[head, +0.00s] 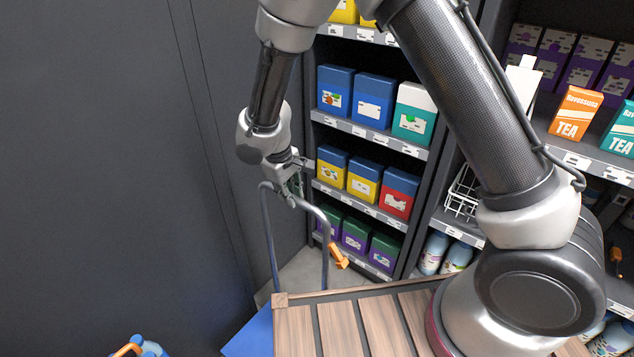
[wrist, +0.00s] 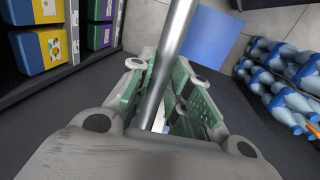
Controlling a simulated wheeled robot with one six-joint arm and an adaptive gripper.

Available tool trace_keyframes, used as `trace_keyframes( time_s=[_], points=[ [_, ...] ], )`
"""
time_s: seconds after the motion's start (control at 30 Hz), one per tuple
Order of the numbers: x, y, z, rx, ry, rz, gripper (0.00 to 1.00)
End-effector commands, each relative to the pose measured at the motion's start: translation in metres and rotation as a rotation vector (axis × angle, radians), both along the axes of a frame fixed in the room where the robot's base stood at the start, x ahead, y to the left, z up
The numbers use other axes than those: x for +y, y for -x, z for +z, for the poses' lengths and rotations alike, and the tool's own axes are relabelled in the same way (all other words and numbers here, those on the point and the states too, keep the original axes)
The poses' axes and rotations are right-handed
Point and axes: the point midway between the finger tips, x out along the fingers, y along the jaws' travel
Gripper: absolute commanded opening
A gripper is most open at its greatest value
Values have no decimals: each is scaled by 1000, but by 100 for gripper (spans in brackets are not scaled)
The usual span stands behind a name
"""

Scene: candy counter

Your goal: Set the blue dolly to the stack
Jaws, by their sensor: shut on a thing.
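The blue dolly (head: 252,335) stands on the floor at the lower middle of the head view, its flat deck partly hidden behind my wooden-slatted base. Its grey tube handle (head: 270,245) rises from the floor level. My gripper (head: 294,190) is shut on the top bar of this handle. In the wrist view, the bar runs between the green-padded fingers of my gripper (wrist: 168,95), and the blue deck (wrist: 208,40) lies beyond. A stack of blue bottles (wrist: 285,75) stands to the right in the wrist view; blue bottle tops (head: 150,347) show at the head view's bottom edge.
Shelves with boxed goods (head: 372,100) stand behind and right of the handle. A small orange object (head: 338,257) is near the shelf foot. A plain dark wall (head: 100,150) fills the left. Tiled floor shows between the dolly and the bottles in the wrist view.

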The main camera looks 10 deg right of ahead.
Motion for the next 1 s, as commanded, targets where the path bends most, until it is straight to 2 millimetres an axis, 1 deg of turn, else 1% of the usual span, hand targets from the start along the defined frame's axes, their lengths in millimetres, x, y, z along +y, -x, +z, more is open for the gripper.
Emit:
trace_keyframes(
  time_s=[0.03,0.1,0.2,0.33,0.53,0.87,0.9,0.97,1.0],
  points=[
    [11,10,1,0,0,6,0],
    [22,21,1,-1,1,6,0],
    [36,35,1,-1,1,5,0],
    [48,48,1,0,1,3,0],
    [57,56,1,0,0,0,0],
    [59,58,0,0,-3,0,0],
    [59,58,0,0,-3,0,21],
    [59,58,0,0,-3,1,32],
    [59,58,0,-1,-2,1,39]
  ],
)
